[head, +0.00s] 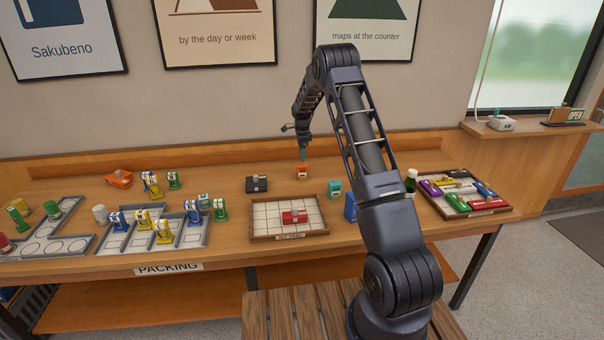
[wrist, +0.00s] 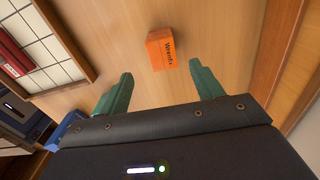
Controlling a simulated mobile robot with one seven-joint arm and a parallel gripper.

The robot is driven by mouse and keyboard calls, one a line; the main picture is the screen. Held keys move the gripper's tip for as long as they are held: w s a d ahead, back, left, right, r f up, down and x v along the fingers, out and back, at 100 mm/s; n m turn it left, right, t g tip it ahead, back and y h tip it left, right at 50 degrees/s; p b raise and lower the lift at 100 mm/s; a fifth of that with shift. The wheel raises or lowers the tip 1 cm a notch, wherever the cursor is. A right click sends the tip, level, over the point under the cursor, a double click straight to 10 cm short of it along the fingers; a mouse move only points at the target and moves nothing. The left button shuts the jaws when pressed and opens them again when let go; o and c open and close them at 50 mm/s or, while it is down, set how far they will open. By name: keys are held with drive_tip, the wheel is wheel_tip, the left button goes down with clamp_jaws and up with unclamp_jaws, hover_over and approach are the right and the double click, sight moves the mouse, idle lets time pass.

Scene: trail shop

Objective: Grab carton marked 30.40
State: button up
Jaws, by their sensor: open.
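A small orange carton (head: 303,173) stands on the counter below my gripper (head: 303,155). In the wrist view the orange carton (wrist: 162,50) shows dark lettering on one side that looks like a name; I see no readable 30.40 on it. My gripper (wrist: 162,70) is open, its two green fingers apart with nothing between them. The carton lies just beyond the fingertips, apart from them. Other cartons are a black one (head: 257,184), a teal one (head: 334,189) and a red one (head: 294,217); their markings are too small to read.
The red carton is in a gridded tray (head: 262,237). Grey compartment trays (head: 118,242) with several coloured items are at the left. Counter around the orange carton is clear.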

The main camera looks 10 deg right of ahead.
sight(302, 165)
wheel_tip(302, 165, down, 11)
drive_tip(key=shift+w+r, duration=0.15)
drive_tip(key=shift+r, duration=0.05)
drive_tip(key=c, duration=1.1)
drive_tip(key=shift+r, duration=0.1)
drive_tip(key=shift+c, duration=0.2)
